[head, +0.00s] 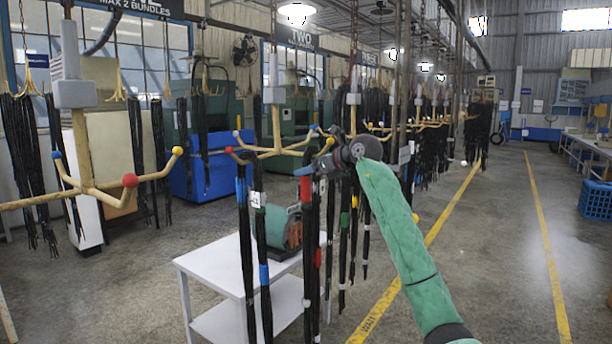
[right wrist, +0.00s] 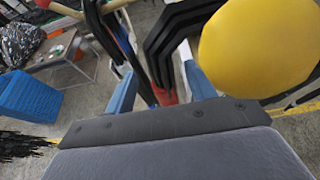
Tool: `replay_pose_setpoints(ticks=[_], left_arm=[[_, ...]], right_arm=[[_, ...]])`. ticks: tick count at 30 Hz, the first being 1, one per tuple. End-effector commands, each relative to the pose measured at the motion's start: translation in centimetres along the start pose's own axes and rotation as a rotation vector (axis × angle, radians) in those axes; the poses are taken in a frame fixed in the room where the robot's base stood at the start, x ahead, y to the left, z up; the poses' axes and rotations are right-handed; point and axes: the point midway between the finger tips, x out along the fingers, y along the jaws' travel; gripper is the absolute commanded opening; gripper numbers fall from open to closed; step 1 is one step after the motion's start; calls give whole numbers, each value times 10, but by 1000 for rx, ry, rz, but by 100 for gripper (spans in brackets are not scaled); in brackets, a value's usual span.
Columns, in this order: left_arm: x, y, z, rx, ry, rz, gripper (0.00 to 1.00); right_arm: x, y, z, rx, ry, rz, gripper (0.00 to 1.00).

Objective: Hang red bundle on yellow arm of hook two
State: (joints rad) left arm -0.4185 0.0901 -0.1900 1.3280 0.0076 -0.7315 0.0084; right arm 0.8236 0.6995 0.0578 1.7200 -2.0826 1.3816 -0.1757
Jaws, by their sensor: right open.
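Hook two's yellow-tipped arm ends in a yellow ball (head: 327,143) in the head view. This ball is large and close at the right of the right wrist view (right wrist: 258,45). The red bundle (head: 306,190), black strands with a red band, hangs down just beside that ball. Its bent black strands (right wrist: 175,45) and red band also show in the right wrist view, appearing to pass over the arm. My right gripper (head: 308,170) is at the bundle's top, its blue fingers open on either side of the band. The exact contact with the arm is partly hidden. My left gripper is out of view.
A white table (head: 205,262) stands below. Another hook with a red ball (head: 130,180) is at the near left.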

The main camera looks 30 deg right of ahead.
Motion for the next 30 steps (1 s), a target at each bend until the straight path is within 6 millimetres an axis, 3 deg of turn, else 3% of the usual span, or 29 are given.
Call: replay_pose_setpoints(ticks=[7,9,17,30], left_arm=[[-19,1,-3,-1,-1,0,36],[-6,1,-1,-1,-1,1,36],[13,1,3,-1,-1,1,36],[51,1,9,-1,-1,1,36]], right_arm=[[-26,0,23,0,0,0,55],[-32,-1,12,-3,0,-4,55],[-65,-1,-2,-3,1,-4,55],[-131,0,-24,-2,2,-4,55]])
